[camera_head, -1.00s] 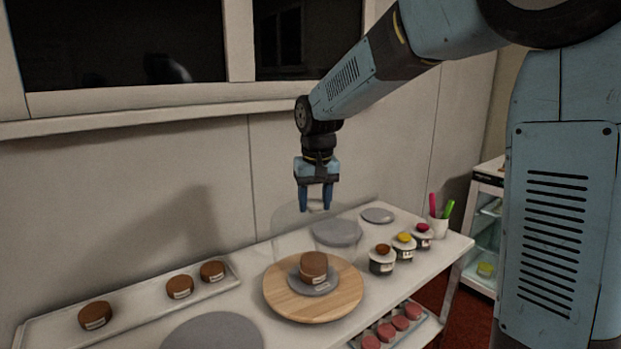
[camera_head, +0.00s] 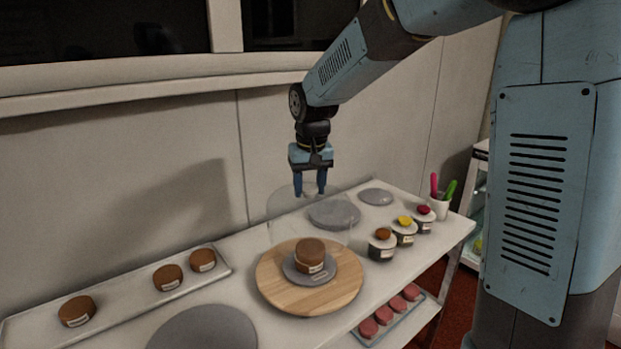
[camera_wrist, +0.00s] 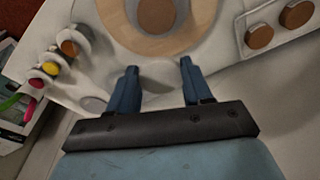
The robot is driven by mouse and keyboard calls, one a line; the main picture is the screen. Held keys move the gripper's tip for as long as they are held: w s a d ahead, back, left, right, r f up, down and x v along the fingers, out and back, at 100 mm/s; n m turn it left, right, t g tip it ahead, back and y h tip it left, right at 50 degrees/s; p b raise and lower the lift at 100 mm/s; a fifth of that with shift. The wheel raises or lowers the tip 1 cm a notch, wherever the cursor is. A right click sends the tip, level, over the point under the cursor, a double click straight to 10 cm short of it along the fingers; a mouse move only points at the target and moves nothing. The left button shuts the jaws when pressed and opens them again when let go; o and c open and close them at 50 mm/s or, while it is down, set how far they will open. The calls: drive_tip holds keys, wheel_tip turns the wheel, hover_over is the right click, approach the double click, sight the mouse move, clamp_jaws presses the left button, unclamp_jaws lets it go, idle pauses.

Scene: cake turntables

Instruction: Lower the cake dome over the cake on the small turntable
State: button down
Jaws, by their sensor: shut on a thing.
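My gripper (camera_head: 311,190) is shut on the knob of a clear cake dome (camera_head: 283,212) and holds it upright in the air. The dome is faint; its lower edge is hard to make out. A brown cake (camera_head: 310,252) sits on a small grey disc on the wooden turntable (camera_head: 275,291). From the head view, the dome appears above and slightly behind the cake. In the wrist view the cake (camera_wrist: 157,14) and the wooden turntable (camera_wrist: 192,36) lie at the top, ahead of the fingers (camera_wrist: 155,82).
Grey turntables (camera_head: 203,331) (camera_head: 335,213) (camera_head: 376,196) stand on the white table. A tray (camera_head: 222,273) with brown cakes lies at left. Several small topped pots (camera_head: 381,246) and a cup of pink and green tools (camera_head: 439,208) stand at right. A wall rises behind.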

sight(310, 199)
drive_tip(key=shift+f, duration=5.85)
drive_tip(key=shift+c, duration=2)
unclamp_jaws()
drive_tip(key=shift+r, duration=3.55)
